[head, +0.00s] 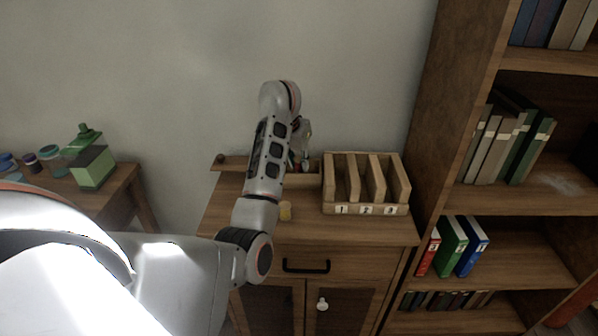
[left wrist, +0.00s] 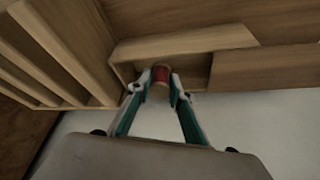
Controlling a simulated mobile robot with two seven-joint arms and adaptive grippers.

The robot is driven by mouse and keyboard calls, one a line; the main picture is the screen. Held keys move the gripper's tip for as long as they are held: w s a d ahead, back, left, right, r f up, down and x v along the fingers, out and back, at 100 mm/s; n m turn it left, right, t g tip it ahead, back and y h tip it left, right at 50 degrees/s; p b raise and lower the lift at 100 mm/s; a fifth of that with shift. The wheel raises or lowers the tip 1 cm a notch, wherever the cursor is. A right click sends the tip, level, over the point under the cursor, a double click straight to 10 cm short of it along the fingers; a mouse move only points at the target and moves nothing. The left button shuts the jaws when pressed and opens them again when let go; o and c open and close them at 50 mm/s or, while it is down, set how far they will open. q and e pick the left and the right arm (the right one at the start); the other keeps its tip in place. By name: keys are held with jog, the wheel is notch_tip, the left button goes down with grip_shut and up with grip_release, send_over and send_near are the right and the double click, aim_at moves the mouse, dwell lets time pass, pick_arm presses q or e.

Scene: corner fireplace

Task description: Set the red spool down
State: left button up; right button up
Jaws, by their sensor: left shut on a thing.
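The red spool (left wrist: 161,74), with pale wooden ends, shows in the left wrist view between the two fingertips of my left gripper (left wrist: 161,83). The fingers are shut on its sides. The spool is at a narrow wooden tray compartment (left wrist: 125,72); I cannot tell whether it touches the bottom. In the head view my left gripper (head: 299,164) points down at the long wooden tray (head: 300,181) on the cabinet, largely behind my own forearm, and the spool is mostly hidden there. My right gripper is not in view.
A wooden rack with numbered slots (head: 366,210) stands just right of the tray. A tall bookcase (head: 424,130) rises at the right. The cabinet top's front strip (head: 340,231) is clear. A side table with jars and a green-topped bottle (head: 92,165) is at the left.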

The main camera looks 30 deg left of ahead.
aim_at(297, 166)
pick_arm(q)
notch_tip(297, 166, down, 3)
jog(key=shift+f, duration=0.15)
jog(key=shift+f+b, duration=0.2)
jog(key=shift+b, duration=0.2)
jog(key=o, duration=0.5)
jog(key=shift+r, duration=0.1)
